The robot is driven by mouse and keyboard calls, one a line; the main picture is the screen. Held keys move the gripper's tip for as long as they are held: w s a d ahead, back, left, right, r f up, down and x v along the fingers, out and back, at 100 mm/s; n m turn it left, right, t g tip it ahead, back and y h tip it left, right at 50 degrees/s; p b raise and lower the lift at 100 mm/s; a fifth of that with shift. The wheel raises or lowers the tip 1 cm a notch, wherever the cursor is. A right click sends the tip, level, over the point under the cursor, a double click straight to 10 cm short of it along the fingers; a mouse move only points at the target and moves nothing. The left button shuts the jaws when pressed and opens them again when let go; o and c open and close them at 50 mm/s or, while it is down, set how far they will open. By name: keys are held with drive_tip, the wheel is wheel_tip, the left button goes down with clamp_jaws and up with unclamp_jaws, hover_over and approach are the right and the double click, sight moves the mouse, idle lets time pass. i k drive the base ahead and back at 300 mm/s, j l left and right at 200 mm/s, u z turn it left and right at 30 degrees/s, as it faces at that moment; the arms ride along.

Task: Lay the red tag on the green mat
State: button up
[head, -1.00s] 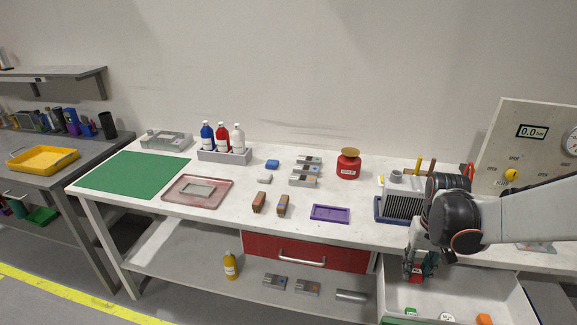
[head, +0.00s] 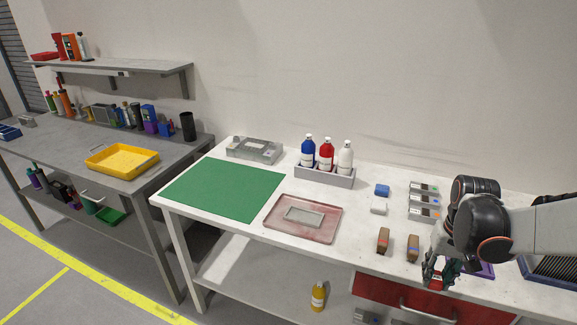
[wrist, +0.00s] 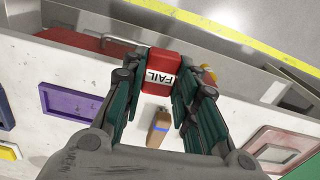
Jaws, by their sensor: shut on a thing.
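The red tag (wrist: 160,72), a small red block with a white FAIL label, is held between the fingers of my gripper (wrist: 158,80) in the wrist view. In the head view my gripper (head: 440,272) hangs at the bench's front edge, right of two brown blocks, with a bit of the red tag (head: 436,283) showing. The green mat (head: 225,188) lies flat and bare on the left end of the white bench, well left of my gripper. A corner of the mat (wrist: 303,173) shows at the lower right of the wrist view.
A pinkish tray (head: 325,232) with a grey plate lies right of the mat. A bottle rack (head: 325,176), a grey fixture (head: 255,149) and brown blocks (head: 383,241) stand on the bench. A purple tray (wrist: 75,104) is near my gripper. A yellow tray (head: 122,160) sits on the left bench.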

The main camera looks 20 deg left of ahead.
sight(224, 184)
drive_tip(key=i+j, duration=0.1)
drive_tip(key=j, duration=0.25)
drive_tip(key=i+j, duration=0.15)
drive_tip(key=j, duration=0.25)
drive_tip(key=i+j+u, duration=0.1)
drive_tip(key=j, duration=0.25)
drive_tip(key=i+j, duration=0.1)
drive_tip(key=j, duration=0.3)
drive_tip(key=i+j+u, duration=0.1)
drive_tip(key=j, duration=0.25)
drive_tip(key=i+j, duration=0.2)
drive_tip(key=j, duration=0.15)
drive_tip(key=i+j, duration=0.1)
drive_tip(key=j, duration=0.25)
drive_tip(key=u, duration=0.05)
